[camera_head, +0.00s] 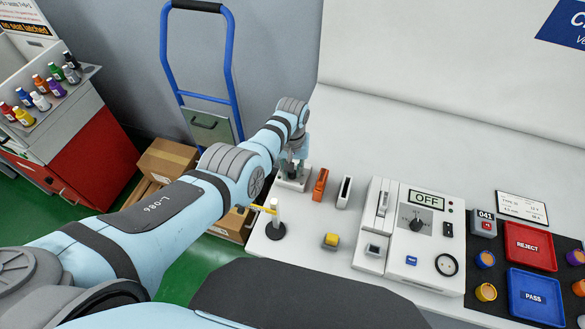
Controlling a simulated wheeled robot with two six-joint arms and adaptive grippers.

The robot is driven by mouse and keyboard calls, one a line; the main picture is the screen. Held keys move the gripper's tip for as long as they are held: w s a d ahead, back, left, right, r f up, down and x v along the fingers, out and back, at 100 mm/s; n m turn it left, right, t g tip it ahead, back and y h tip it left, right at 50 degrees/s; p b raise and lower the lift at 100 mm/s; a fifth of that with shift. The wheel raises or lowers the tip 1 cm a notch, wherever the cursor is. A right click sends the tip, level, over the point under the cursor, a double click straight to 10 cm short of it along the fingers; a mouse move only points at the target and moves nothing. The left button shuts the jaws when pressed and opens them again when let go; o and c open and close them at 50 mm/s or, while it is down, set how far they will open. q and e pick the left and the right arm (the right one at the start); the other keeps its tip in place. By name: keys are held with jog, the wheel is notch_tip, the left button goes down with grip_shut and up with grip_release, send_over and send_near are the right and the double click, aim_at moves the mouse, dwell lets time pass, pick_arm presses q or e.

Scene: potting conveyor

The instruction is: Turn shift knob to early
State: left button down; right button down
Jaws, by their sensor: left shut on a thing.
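My left arm reaches across the picture, and my left gripper (291,168) points down at the far left part of the white bench. It is shut on a small part on top of a light grey base (291,184). The gripper hides most of that part, so I cannot tell its shape or setting. A black round knob (416,226) with small marks around it sits on a white control panel (400,252), below a display (428,199) reading OFF. The marks are too small to read. My right gripper is not in view.
An orange block (320,184), a white block with a dark slot (344,191) and a yellow button (331,240) stand on the bench. Red (527,248) and blue (536,297) trays lie right.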

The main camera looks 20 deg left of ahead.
pick_arm(q)
jog(key=n, duration=0.6)
jog(key=shift+s+f, duration=0.2)
jog(key=shift+n, duration=0.3)
jog(key=c, duration=1.4)
grip_release()
jog(key=shift+w, duration=0.15)
jog(key=shift+r, duration=0.1)
jog(key=shift+w+r, duration=0.1)
jog(key=shift+r, duration=0.35)
notch_tip(320, 180, up, 11)
jog(key=shift+r, duration=0.1)
